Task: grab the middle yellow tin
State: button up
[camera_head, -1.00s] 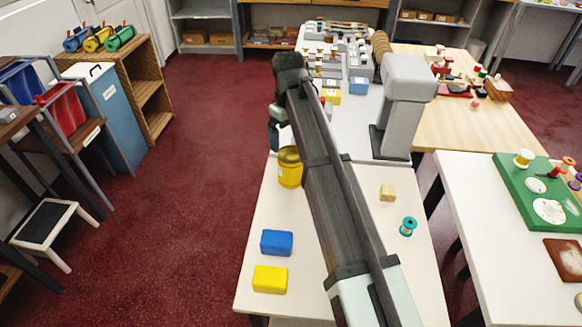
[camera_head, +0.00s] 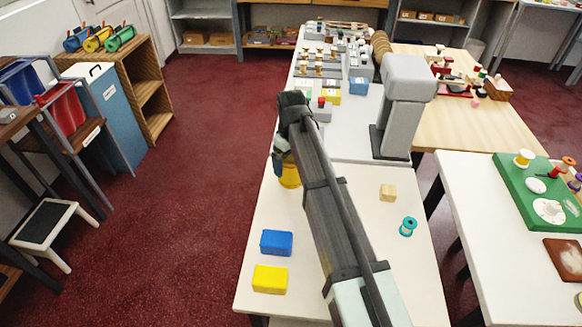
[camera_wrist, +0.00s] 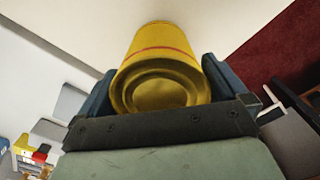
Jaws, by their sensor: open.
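A yellow tin (camera_head: 290,174) stands on the near white table (camera_head: 334,221), its upper part hidden behind my gripper (camera_head: 281,160) in the head view. In the wrist view the tin (camera_wrist: 160,75) shows its round end and a red line around its side. My gripper (camera_wrist: 158,83) is open, with one dark finger on each side of the tin. I cannot tell whether either finger touches it. No other yellow tin is plain to see.
A blue block (camera_head: 276,242) and a yellow block (camera_head: 270,279) lie nearer on the same table. A wooden cube (camera_head: 388,193) and a teal spool (camera_head: 408,226) lie to the right. A grey post (camera_head: 404,105) stands behind.

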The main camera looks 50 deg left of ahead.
jog(key=shift+f, duration=0.2)
jog(key=c, duration=1.3)
jog(key=shift+o, duration=0.2)
